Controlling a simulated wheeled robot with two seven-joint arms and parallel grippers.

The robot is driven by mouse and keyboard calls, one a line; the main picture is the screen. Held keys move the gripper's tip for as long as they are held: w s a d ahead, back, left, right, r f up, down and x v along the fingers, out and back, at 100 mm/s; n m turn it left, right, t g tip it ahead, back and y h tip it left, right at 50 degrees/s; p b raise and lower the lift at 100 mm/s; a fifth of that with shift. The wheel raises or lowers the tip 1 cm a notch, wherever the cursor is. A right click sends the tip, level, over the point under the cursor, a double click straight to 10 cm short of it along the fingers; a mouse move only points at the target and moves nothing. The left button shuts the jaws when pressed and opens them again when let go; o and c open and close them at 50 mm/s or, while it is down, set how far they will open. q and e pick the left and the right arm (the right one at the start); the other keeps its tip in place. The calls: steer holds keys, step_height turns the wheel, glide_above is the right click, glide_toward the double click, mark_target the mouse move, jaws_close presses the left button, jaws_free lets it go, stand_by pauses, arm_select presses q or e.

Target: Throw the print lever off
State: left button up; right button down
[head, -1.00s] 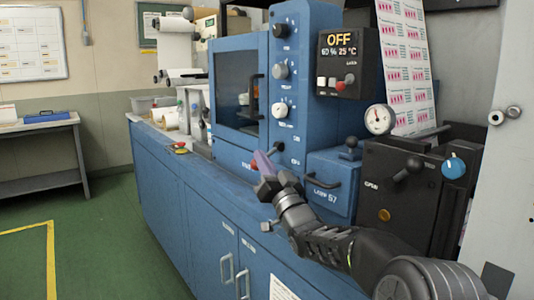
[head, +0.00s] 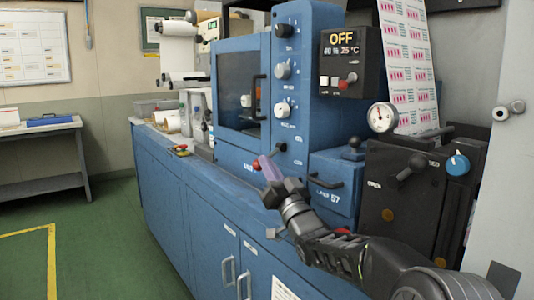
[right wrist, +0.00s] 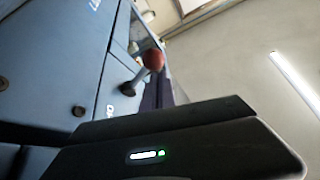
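A short lever with a red knob (head: 256,165) sticks out low on the front of the blue machine, beside a partly covered white label; I take it for the print lever. In the right wrist view the red knob (right wrist: 153,60) stands on a dark stem just beyond the fingers. My right gripper (head: 268,168) has purple fingers that look closed together, with nothing visible between them. Its tips are just right of the knob in the head view; I cannot tell whether they touch it. My left gripper is not in view.
A dark display box (head: 347,62) reads OFF. Round knobs (head: 283,70) line the blue column. A drawer-like blue box (head: 334,186), a gauge (head: 382,117) and a black unit (head: 400,200) stand to the right. Green floor (head: 100,240) is open at left.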

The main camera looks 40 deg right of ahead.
steer(key=v, duration=0.6)
steer(key=shift+s+a+f, duration=0.15)
steer(key=shift+s, duration=0.05)
stand_by(0.4)
